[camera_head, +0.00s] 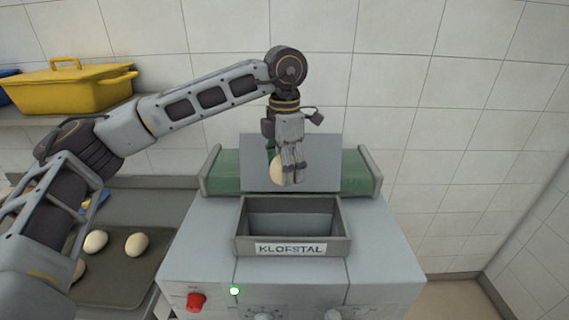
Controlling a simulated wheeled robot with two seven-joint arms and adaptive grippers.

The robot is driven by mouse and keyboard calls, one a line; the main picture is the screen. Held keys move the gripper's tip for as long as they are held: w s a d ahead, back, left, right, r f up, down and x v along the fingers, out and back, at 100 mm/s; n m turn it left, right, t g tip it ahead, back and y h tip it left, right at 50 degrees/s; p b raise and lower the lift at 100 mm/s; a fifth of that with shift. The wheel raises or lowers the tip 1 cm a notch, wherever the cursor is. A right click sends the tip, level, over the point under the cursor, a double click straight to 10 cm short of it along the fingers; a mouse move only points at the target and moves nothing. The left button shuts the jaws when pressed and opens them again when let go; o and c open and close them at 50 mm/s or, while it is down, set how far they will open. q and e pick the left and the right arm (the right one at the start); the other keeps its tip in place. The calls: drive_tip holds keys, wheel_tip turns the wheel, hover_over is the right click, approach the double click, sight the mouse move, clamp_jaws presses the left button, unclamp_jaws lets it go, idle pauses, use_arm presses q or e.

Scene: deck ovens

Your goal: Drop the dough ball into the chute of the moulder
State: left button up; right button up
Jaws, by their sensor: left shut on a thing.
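My left gripper (290,172) points down and is shut on a pale dough ball (276,170). Its fingers cover part of the ball. It holds the ball above and slightly behind the open chute (343,228) of the grey moulder (205,245). The chute is a rectangular box labelled KLOFSTAL, and its visible inside looks empty. My right gripper is not in view.
A dark tray (125,275) with several dough balls (137,244) lies to the left of the moulder. A yellow lidded pot (70,92) stands on a shelf at the upper left. A green belt (355,172) runs behind the chute. The moulder's front has a red knob (196,302) and a lit green lamp (235,291).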

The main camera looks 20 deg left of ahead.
use_arm(q)
wheel_tip(320, 180, down, 3)
drive_tip(key=shift+f+b, duration=0.15)
drive_tip(key=shift+b, duration=0.5)
drive_tip(key=shift+f+b, duration=0.3)
drive_tip(key=shift+f, duration=0.4)
drive_tip(key=o, duration=1.2)
drive_tip(key=shift+r, duration=0.15)
drive_tip(key=shift+r, duration=5.85)
